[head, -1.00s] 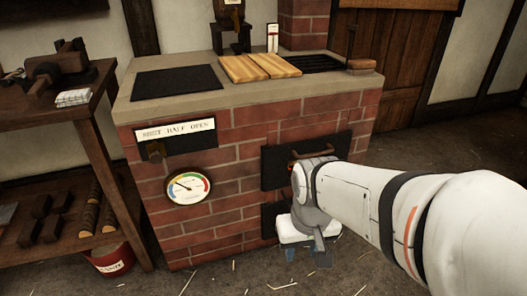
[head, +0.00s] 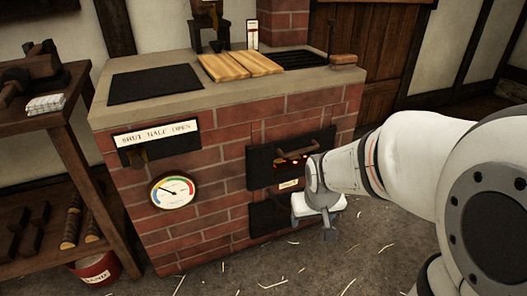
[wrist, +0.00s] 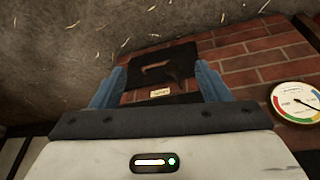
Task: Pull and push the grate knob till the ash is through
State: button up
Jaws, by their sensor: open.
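The brick stove shows a black fire door (head: 291,157) with a bar handle and a red glow at its opening in the head view. A small label plate (head: 288,184) sits under it, above a lower black door (head: 268,214). I cannot pick out the grate knob for sure. My gripper (head: 314,225) is open and empty, in front of the stove's lower right and apart from it. In the wrist view, which is upside down, the lower door (wrist: 178,58) with its handle (wrist: 157,69) and the label show between my open fingers (wrist: 161,74).
A round gauge (head: 173,191) and a labelled slide plate (head: 155,143) are on the stove front at left. A wooden bench (head: 45,127) and a red bucket (head: 95,268) stand left of the stove. The straw-strewn floor (head: 240,278) in front is free.

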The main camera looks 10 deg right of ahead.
jog(key=w+d+f+n+t, duration=0.15)
jog(key=w+f, duration=0.25)
jog(key=w, duration=0.4)
jog(key=w+d+f+t, duration=0.1)
jog(key=w+f+t, duration=0.25)
jog(key=w, duration=0.35)
jog(key=n+t+y+p, duration=0.1)
jog(key=n+t+y, duration=0.1)
jog(key=t+y, duration=0.25)
send_over(284, 214)
jog(key=s+d, duration=0.2)
jog(key=d, duration=0.1)
notch_tip(284, 214, down, 14)
jog(key=s+f+t+y, duration=0.2)
jog(key=s+f+t, duration=0.2)
jog(key=f, duration=0.2)
jog(key=x, duration=0.2)
jog(key=b+x, duration=0.1)
jog(key=x, duration=0.4)
jog(key=shift+w+a+f+b, duration=0.1)
jog(key=shift+w+a+b, duration=0.15)
jog(key=shift+a+b, duration=0.15)
